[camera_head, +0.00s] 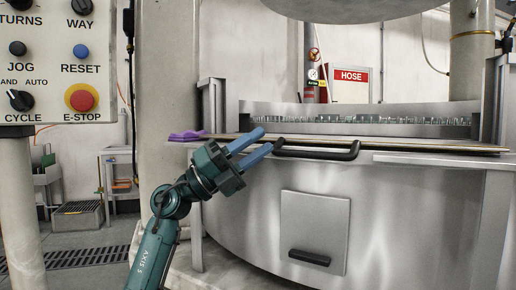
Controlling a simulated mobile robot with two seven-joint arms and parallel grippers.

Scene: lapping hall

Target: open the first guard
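A long, flat guard panel (420,147), seen nearly edge-on, lies along the front rim of the big round steel machine. A black bar handle (345,154) sits on its front edge. I cannot tell from this view alone whether this is the first guard. My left gripper (266,140) comes in from the lower left, its two blue fingers apart with a gap between them. The fingertips are at the handle's left end in the picture; whether they touch it I cannot tell. Nothing shows between the fingers. My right gripper is out of view.
A control panel (60,60) with knobs and an E-STOP button stands at the left. A purple cloth (187,136) lies left of the gripper. A lower square door (315,225) with its own black handle is on the machine's front. Steel posts (493,215) flank the right side.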

